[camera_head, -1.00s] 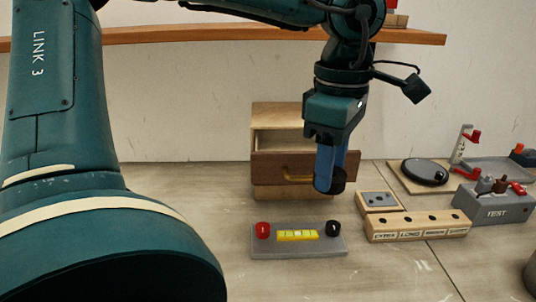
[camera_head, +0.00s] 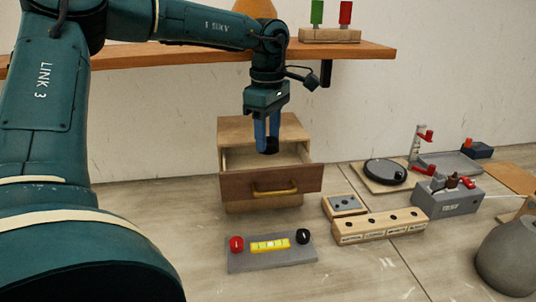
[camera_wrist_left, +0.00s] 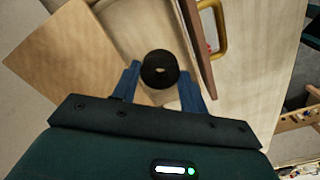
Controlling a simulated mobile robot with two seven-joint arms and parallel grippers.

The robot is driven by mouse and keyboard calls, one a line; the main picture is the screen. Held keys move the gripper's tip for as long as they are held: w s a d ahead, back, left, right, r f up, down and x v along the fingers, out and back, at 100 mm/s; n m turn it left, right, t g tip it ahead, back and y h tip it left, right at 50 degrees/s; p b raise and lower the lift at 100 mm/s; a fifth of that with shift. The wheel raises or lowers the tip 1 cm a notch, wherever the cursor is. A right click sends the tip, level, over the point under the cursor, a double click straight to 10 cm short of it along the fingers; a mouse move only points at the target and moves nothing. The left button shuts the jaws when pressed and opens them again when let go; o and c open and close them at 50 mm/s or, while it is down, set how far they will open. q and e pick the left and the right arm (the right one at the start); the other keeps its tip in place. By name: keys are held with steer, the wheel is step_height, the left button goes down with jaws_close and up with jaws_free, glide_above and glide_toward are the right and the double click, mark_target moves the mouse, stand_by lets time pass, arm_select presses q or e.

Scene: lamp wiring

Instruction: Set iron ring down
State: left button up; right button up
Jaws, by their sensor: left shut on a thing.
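My left gripper (camera_head: 267,138) points down above the open drawer of a small wooden cabinet (camera_head: 235,127). It is shut on the iron ring (camera_head: 268,147), a short, dark, thick-walled ring at its blue fingertips. In the left wrist view, the ring (camera_wrist_left: 160,69) sits between the two fingers, over the drawer's pale inside. The drawer front (camera_head: 235,187) is brown with a brass handle (camera_head: 274,189). The ring's height above the drawer floor is hard to tell. My right gripper is not in view.
A grey plate (camera_head: 270,261) with red and black knobs and a yellow level lies in front. A wooden block with holes (camera_head: 380,226) and a grey test box (camera_head: 447,199) stand at right. A shelf (camera_head: 370,50) runs above. A grey rounded object (camera_head: 508,262) stands lower right.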

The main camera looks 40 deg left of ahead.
arm_select(q)
steer(key=shift+s+d+f+p, duration=0.1)
steer(key=shift+f+p, duration=0.05)
steer(key=shift+f, duration=1.55)
steer(key=shift+s+d+f+p, duration=0.1)
steer(key=shift+f+p, duration=0.05)
steer(key=shift+f, duration=1.5)
steer(key=shift+f, duration=0.25)
steer(key=o, duration=0.8)
steer(key=shift+r, duration=0.25)
step_height(320, 180, up, 8)
steer(key=shift+f+b, duration=0.25)
steer(key=shift+b, duration=0.1)
